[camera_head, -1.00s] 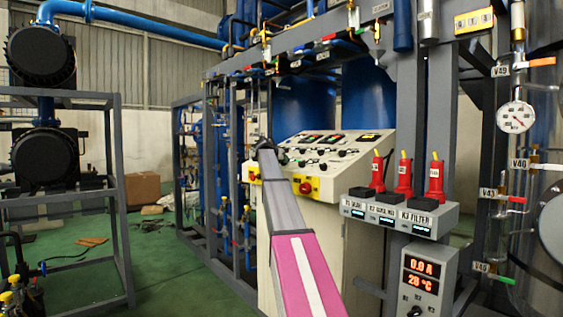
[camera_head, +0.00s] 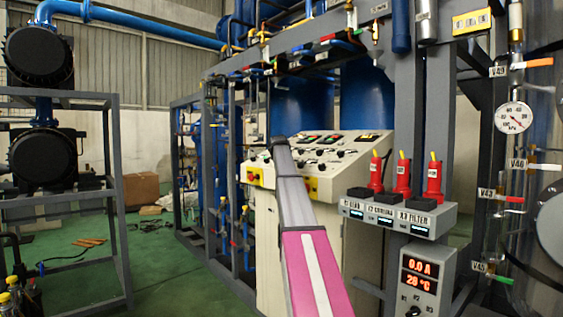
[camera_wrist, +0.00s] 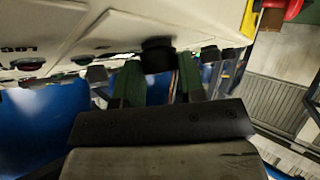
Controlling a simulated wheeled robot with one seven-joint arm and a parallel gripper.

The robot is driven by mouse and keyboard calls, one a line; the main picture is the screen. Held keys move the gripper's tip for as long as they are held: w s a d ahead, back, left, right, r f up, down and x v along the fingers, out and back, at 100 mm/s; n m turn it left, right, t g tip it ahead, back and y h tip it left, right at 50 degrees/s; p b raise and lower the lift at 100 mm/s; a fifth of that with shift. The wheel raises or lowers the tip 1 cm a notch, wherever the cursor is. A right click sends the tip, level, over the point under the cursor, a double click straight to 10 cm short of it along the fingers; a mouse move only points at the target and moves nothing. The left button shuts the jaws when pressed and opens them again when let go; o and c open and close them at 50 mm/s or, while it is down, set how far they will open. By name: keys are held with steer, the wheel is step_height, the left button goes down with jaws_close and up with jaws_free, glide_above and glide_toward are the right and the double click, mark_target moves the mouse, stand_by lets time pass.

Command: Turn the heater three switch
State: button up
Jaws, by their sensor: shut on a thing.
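The sloped white control panel (camera_head: 335,150) stands at the centre of the head view, with several black knobs and colored displays along its face. My arm reaches up to the panel's left part, and my gripper is mostly hidden there behind the arm. In the wrist view my gripper (camera_wrist: 158,74) has its two greenish fingers either side of a black switch knob (camera_wrist: 157,52) on the panel and is shut on it. The labels are too small or blurred to tell which heater the knob belongs to. The knob's pointer is not visible.
More dark knobs (camera_wrist: 97,73) sit close to my fingers. A red emergency button on yellow (camera_head: 312,188) is on the panel's front. To the right are a grey box (camera_head: 446,216) with red-topped plugs and a reading box (camera_head: 420,268). A black frame with pumps stands left.

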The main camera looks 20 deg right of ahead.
stand_by(0.4)
steer(key=o, duration=0.9)
steer(key=v, duration=1)
steer(key=shift+s, duration=0.4)
steer(key=shift+a+r, duration=0.15)
